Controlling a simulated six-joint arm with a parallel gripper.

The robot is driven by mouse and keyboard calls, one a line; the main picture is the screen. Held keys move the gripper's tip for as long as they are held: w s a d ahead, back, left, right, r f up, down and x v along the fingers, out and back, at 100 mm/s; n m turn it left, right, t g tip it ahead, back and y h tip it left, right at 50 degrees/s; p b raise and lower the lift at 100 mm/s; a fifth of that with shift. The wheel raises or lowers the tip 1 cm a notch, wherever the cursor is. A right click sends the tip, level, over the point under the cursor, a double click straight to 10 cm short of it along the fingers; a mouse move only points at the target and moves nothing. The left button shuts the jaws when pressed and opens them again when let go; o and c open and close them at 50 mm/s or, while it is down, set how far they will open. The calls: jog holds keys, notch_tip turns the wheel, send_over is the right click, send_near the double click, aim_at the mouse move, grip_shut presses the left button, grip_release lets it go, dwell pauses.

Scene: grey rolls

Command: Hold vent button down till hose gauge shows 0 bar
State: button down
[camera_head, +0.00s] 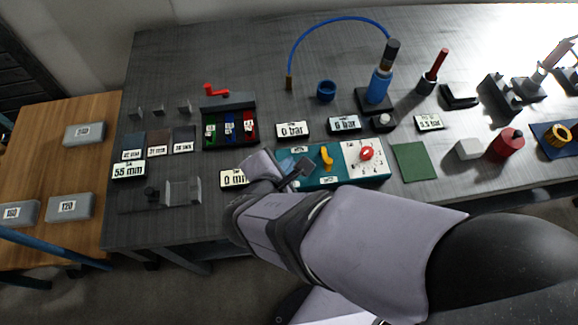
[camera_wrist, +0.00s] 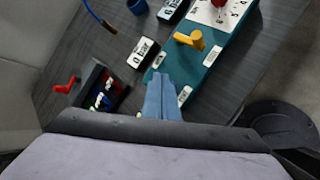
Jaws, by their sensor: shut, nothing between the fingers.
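My gripper is shut and empty. Its pale blue fingers (camera_wrist: 161,82) point down over the left end of a teal panel (camera_wrist: 206,72), also seen in the head view (camera_head: 350,181); I cannot tell whether the tips touch it. No button shows at the tips; that spot is partly hidden by the fingers. The panel carries a yellow lever (camera_head: 326,157) and a red knob (camera_head: 366,153) on a white dial. Behind it stand a gauge reading 0 bar (camera_head: 292,130) and one that appears to read 6 bar (camera_head: 344,124). A small block with a pale round top (camera_head: 381,122) is right of the latter.
A blue hose (camera_head: 335,19) arches at the back to a blue cylinder (camera_head: 379,87). A 5.5 bar display (camera_head: 429,122) stands to the right. A black tray (camera_head: 230,140) with coloured pieces and a red crank (camera_head: 215,90) are left. A green mat (camera_head: 413,162) lies bare.

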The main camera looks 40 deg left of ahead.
notch_tip(320, 180, up, 5)
jog(key=p, duration=0.4)
dwell(0.4)
dwell(0.4)
jog(key=w+d+f+m+g+h+p, duration=0.1)
jog(key=w+d+m+h, duration=0.2)
jog(key=w+d+m, duration=0.35)
jog(key=w+d+m+g+h+p, duration=0.1)
jog(key=w+d+m+g+h, duration=0.2)
jog(key=d, duration=0.7)
jog(key=s+d+m+g+y+p, duration=0.1)
jog(key=s+d+m+g, duration=0.1)
jog(key=d+m, duration=0.8)
jog(key=s+d+m+g+y, duration=0.1)
jog(key=d+m+g, duration=0.1)
jog(key=d+m, duration=0.7)
jog(key=m, duration=0.2)
jog(key=shift+s+d+m+g+y+p, duration=0.3)
jog(key=shift+s+d+m+y+p, duration=0.05)
jog(key=shift+y+p, duration=0.05)
